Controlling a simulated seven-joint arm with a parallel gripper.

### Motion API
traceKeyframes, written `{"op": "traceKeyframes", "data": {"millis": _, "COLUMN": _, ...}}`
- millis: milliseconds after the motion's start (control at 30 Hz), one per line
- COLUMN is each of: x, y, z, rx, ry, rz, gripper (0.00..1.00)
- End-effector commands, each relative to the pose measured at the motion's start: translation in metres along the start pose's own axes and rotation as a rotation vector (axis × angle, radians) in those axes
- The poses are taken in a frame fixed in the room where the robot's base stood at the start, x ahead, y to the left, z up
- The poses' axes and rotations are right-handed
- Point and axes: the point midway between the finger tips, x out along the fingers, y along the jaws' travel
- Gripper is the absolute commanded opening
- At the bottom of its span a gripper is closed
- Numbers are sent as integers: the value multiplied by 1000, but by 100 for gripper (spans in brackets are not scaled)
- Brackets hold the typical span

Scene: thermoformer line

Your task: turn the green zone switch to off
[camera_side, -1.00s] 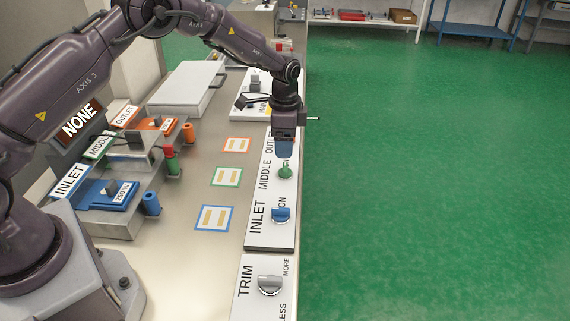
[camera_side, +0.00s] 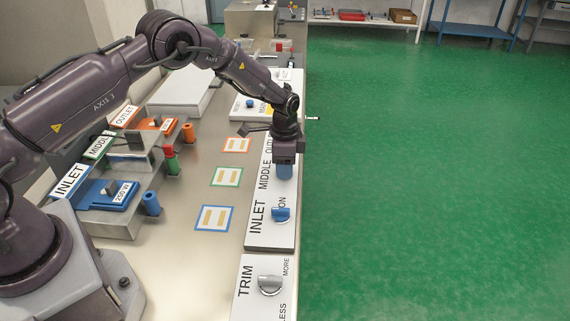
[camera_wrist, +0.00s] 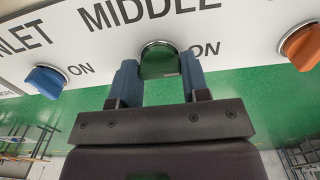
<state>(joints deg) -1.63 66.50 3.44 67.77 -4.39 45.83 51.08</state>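The green zone switch (camera_wrist: 158,62) is a round knob under the MIDDLE label on the white switch panel (camera_wrist: 220,25), with ON printed to its right in the wrist view. My gripper (camera_wrist: 158,75) has its two blue fingers apart, one on each side of the green knob. I cannot tell whether the fingers touch it. In the side view my gripper (camera_side: 284,172) points down over the MIDDLE part of the panel and hides the green knob.
The blue INLET switch (camera_side: 281,214) and the orange switch (camera_wrist: 300,46) stand on either side along the panel. A silver TRIM knob (camera_side: 270,285) is nearer the front. Green floor (camera_side: 420,180) lies clear to the right.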

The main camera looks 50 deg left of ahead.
Motion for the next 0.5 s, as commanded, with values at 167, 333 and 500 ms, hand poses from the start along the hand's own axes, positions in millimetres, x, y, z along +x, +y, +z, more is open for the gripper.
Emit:
{"op": "traceKeyframes", "data": {"millis": 167, "x": 0, "y": 0, "z": 0, "rx": -3, "ry": 0, "rz": 0, "gripper": 19}}
{"op": "traceKeyframes", "data": {"millis": 333, "x": 0, "y": 0, "z": 0, "rx": -33, "ry": 0, "rz": 0, "gripper": 19}}
{"op": "traceKeyframes", "data": {"millis": 500, "x": 0, "y": 0, "z": 0, "rx": -113, "ry": 0, "rz": 1, "gripper": 19}}
